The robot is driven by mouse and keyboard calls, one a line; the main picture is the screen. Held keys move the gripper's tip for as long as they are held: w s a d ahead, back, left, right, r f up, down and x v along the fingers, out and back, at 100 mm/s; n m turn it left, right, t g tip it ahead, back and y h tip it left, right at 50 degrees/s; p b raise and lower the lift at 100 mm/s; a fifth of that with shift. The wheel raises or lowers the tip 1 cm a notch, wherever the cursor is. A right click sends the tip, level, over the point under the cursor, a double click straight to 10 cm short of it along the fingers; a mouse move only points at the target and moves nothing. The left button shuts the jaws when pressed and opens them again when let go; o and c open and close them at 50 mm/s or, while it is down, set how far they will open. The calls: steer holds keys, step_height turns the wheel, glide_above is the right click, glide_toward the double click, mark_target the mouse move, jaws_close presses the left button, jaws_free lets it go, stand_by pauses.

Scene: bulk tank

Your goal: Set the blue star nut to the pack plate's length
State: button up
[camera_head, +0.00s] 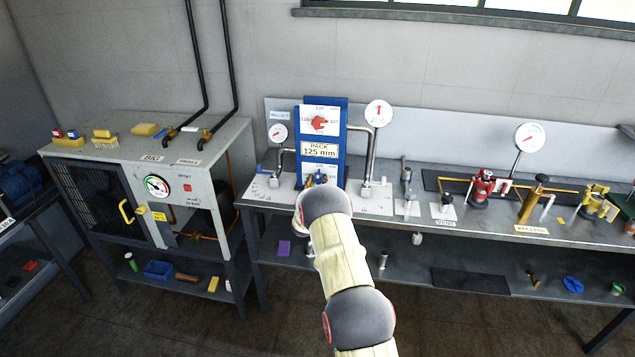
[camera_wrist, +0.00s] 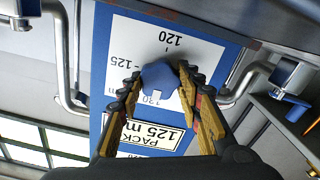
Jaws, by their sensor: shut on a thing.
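The blue star nut (camera_wrist: 161,78) sits on the front of a white scale card (camera_wrist: 120,60) in the wrist view. My gripper (camera_wrist: 161,80) has a finger on each side of the nut and is shut on it. The card shows 120, 125 and 130; the nut partly covers the 130 mark. The pack plate (camera_head: 319,150) reads PACK 125 mm and also shows in the wrist view (camera_wrist: 152,136). In the head view my arm and wrist hide most of the gripper and nut.
A red knob (camera_head: 319,122) sits on another card above the pack plate, on the blue panel (camera_head: 340,140). Grey pipes (camera_head: 371,155) run beside the panel. Bench fittings stand to the right, including a red one (camera_head: 482,186). A grey cabinet (camera_head: 190,150) stands left.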

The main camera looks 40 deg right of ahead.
steer(key=c, duration=0.4)
steer(key=shift+b, duration=0.35)
steer(key=m+b, duration=0.4)
steer(key=shift+f+m+b, duration=0.15)
steer(key=shift+m+b, duration=0.15)
steer(key=shift+m, duration=0.1)
steer(key=m+b, duration=0.4)
steer(key=shift+m, duration=0.3)
steer(key=m+b, duration=0.3)
steer(key=m, duration=0.1)
steer(key=shift+b, duration=0.35)
steer(key=shift+s+m+b, duration=0.1)
steer(key=shift+m+b, duration=0.3)
steer(key=shift+m, duration=1.7)
steer(key=shift+d, duration=0.1)
